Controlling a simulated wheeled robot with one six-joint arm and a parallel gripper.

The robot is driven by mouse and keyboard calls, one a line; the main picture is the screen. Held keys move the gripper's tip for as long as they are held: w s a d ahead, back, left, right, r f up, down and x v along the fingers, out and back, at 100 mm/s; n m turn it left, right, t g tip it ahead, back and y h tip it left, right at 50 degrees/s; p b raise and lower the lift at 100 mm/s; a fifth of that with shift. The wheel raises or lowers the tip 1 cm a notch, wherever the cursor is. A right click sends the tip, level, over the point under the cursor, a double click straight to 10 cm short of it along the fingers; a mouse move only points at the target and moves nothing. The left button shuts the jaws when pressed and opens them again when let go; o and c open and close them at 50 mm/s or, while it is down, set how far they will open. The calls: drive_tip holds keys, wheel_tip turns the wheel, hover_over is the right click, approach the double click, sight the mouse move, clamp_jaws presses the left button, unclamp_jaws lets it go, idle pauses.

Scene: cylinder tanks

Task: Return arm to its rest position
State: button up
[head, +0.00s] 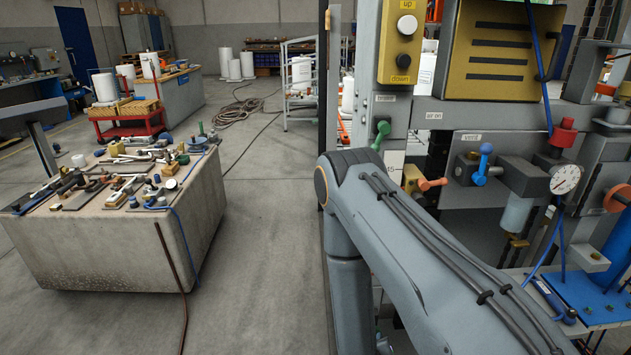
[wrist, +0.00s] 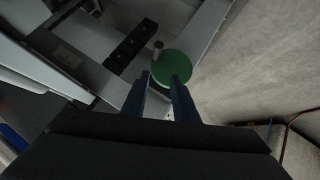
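My arm (head: 425,235) rises from the lower right of the head view, bends at an elbow beside the grey machine and drops out of sight. My gripper (wrist: 159,84) shows only in the wrist view. Its two blue fingers stand apart with a gap between them, and I see nothing held. A green disc (wrist: 173,67) with a short grey pin beside it lies just beyond the fingertips. I cannot tell whether the fingers touch it.
The grey machine (head: 397,115) with levers, a gauge (head: 565,179) and a yellow up/down button panel (head: 404,42) stands close on the right. A block-like bench (head: 120,245) covered with tools stands at left. The concrete floor (head: 262,250) between them is mostly clear.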

drive_tip(key=w+a+r+m+g+y, duration=0.1)
drive_tip(key=a+r+g+y, duration=0.1)
drive_tip(key=r, duration=0.7)
drive_tip(key=a+r+m+g+y, duration=0.1)
drive_tip(key=a+r+g+y, duration=0.1)
drive_tip(key=r, duration=0.7)
drive_tip(key=s+d+r+g, duration=0.2)
drive_tip(key=s+r, duration=0.6)
drive_tip(key=r, duration=0.1)
drive_tip(key=s+d+r+g, duration=0.3)
drive_tip(key=s+r, duration=0.5)
drive_tip(key=r, duration=0.1)
drive_tip(key=shift+s+r, duration=0.25)
drive_tip(key=shift+s, duration=0.05)
